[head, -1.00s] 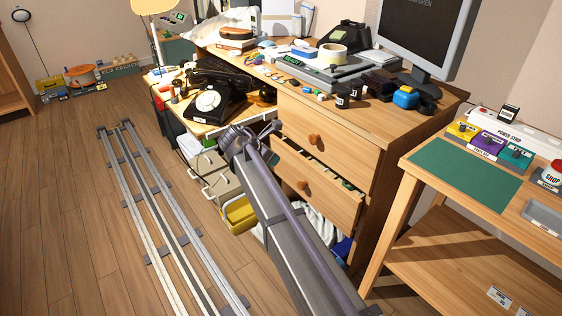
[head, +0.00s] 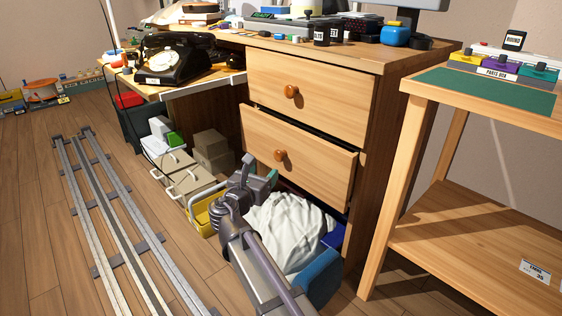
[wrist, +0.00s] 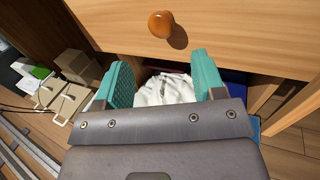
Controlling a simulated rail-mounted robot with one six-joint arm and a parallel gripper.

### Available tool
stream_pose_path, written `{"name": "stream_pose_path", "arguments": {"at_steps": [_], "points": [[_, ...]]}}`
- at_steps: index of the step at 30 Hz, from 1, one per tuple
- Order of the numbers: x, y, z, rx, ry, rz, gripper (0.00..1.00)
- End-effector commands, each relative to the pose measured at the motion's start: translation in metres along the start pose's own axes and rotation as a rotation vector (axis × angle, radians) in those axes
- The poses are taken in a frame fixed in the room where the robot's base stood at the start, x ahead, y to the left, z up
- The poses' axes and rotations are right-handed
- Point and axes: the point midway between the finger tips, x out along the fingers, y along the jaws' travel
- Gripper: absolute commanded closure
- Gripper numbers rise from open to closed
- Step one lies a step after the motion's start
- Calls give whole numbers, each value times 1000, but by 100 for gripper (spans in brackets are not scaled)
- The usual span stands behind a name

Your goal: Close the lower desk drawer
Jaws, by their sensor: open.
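The lower desk drawer (head: 318,158) has a plain wooden front with a round orange-brown knob (head: 280,155). It stands out from the desk, with a dark gap along its top edge. The upper drawer (head: 325,98) above it looks shut. My gripper (head: 262,172) is low in front of the desk, near the lower drawer's bottom edge. In the wrist view its teal fingers (wrist: 163,78) are spread apart with nothing between them. The drawer front (wrist: 235,38) and knob (wrist: 161,24) show beyond and above the fingertips, apart from them. The drawer's inside is hidden in both current views.
A white cloth bundle (head: 285,232) and a blue item (head: 322,278) lie under the drawer. A yellow bin (head: 203,215) and beige boxes (head: 188,178) stand to the left. A wooden side table (head: 470,215) stands at right. The rail (head: 120,230) runs along the floor at left.

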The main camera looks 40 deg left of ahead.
Motion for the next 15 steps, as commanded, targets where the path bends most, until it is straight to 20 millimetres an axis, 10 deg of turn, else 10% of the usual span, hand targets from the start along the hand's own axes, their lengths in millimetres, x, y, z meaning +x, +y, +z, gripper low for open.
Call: {"name": "stream_pose_path", "arguments": {"at_steps": [15], "points": [[94,0,0,0,2,-1,37]]}}
